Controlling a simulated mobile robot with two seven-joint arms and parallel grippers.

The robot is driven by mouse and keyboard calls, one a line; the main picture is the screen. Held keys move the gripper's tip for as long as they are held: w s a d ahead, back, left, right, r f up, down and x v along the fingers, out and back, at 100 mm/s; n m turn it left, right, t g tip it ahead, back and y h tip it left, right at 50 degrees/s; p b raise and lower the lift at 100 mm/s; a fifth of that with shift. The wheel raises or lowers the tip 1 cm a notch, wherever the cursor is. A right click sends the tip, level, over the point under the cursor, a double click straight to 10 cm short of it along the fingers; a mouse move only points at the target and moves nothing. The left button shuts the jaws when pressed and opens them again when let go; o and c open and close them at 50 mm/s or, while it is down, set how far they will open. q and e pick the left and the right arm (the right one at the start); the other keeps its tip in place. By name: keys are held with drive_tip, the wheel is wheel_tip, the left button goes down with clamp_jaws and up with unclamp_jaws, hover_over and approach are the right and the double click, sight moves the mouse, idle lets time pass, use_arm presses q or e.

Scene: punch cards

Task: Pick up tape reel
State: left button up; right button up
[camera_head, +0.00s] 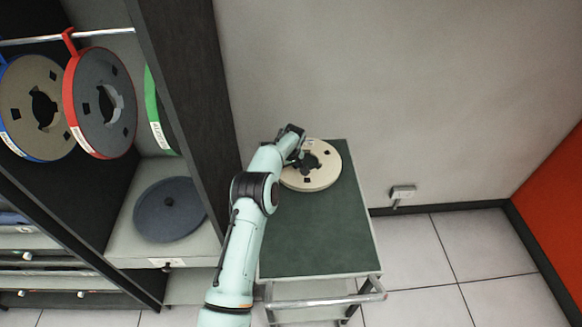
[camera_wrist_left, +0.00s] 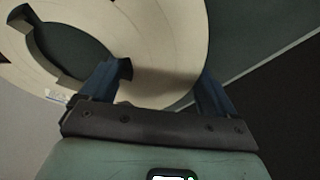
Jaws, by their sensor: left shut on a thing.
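A cream tape reel (camera_head: 322,176) with a dark hub opening is at the far end of a green-topped cart (camera_head: 318,235). My left gripper (camera_head: 297,158) is at the reel's left edge. My right gripper is not in view.
A dark shelf unit on the left holds hanging reels, a blue-edged one (camera_head: 22,80), a red-edged one (camera_head: 120,125) and a green-edged one (camera_head: 153,115). A dark blue disc (camera_head: 170,222) lies on its lower shelf. The cart's near part is clear. A wall stands behind.

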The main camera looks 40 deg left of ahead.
use_arm(q)
wheel_tip(320, 180, up, 18)
drive_tip(key=shift+f, duration=0.2)
drive_tip(key=shift+r, duration=0.8)
drive_tip(key=c, duration=0.3)
drive_tip(key=shift+o, duration=0.2)
drive_tip(key=shift+r, duration=0.3)
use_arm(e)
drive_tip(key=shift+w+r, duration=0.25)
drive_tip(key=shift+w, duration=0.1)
use_arm(q)
drive_tip(key=o, duration=1.3)
drive_tip(key=shift+d, duration=0.1)
drive_tip(key=shift+c, duration=0.2)
drive_tip(key=shift+s, duration=0.1)
